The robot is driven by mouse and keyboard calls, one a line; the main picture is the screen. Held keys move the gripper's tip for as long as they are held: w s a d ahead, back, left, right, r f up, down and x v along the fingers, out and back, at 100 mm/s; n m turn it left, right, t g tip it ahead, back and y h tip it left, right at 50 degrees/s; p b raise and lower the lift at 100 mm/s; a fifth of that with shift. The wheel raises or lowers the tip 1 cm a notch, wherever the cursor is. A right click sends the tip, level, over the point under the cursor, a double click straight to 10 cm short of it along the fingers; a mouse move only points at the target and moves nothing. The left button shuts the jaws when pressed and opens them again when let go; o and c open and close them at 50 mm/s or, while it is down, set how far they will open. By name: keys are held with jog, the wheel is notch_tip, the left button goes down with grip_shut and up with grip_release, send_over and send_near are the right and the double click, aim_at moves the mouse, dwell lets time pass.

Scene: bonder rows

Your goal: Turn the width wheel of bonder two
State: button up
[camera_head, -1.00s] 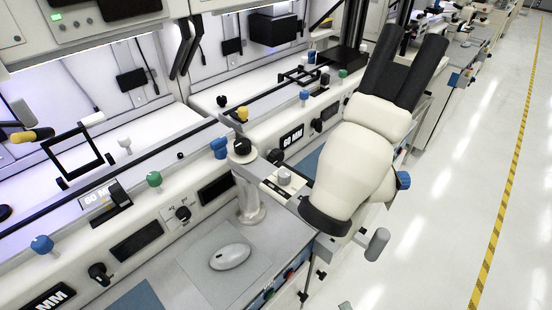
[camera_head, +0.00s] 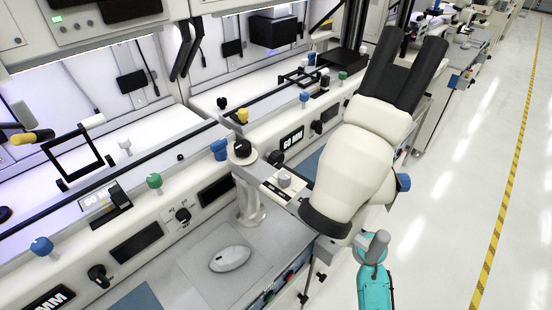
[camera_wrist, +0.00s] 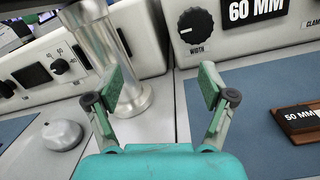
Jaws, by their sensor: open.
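The black width wheel (camera_wrist: 196,25) shows in the wrist view, on a white panel above the word WIDTH and left of a 60 MM display (camera_wrist: 256,9). It has a white pointer line. In the head view the same wheel (camera_head: 277,158) sits beside the 60 MM display (camera_head: 292,138), left of the microscope. My gripper (camera_wrist: 160,85) is open and empty in the wrist view, with its two green-padded fingers spread. The wheel is beyond and above the right finger, apart from it. My gripper's fingers are not visible in the head view.
A metal post (camera_wrist: 110,65) stands beyond the left finger. A mouse (camera_wrist: 62,134) lies at left. A 50 MM block (camera_wrist: 303,119) lies on the blue mat (camera_wrist: 255,85). The microscope (camera_head: 350,150) overhangs the bench; the aisle floor (camera_head: 440,230) at right is clear.

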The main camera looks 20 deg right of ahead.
aim_at(279, 160)
jog(key=w+d+r+n+h, duration=0.1)
jog(key=w+d+n, duration=0.2)
jog(key=w, duration=0.2)
jog(key=shift+g, duration=0.3)
jog(key=x, duration=1)
jog(key=shift+w+d+r, duration=0.1)
jog(key=shift+w, duration=0.2)
jog(key=shift+c, duration=0.3)
jog(key=c, duration=1.1)
